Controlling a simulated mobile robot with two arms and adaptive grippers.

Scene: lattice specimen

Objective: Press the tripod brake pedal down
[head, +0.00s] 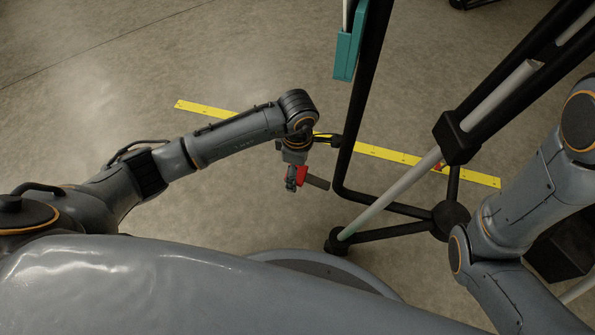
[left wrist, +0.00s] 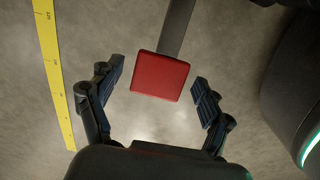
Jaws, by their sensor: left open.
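The brake pedal is a red square pad (left wrist: 160,76) on a flat grey lever (left wrist: 177,28). In the head view the red pad (head: 303,174) is partly hidden by my left gripper (head: 291,180), which points down beside or above it. In the left wrist view my left gripper (left wrist: 158,72) is open, with one finger on each side of the pad in the picture. I see no finger touching the pad; the height gap cannot be told. The tripod (head: 449,220) has black struts and pale legs. My right arm enters at the right; its gripper is out of sight.
A yellow measuring strip (head: 395,155) crosses the floor behind the pedal and also shows in the left wrist view (left wrist: 52,70). A bent black tube (head: 352,145) stands close to the right of my left gripper. A teal part (head: 347,57) hangs above. Floor at left is clear.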

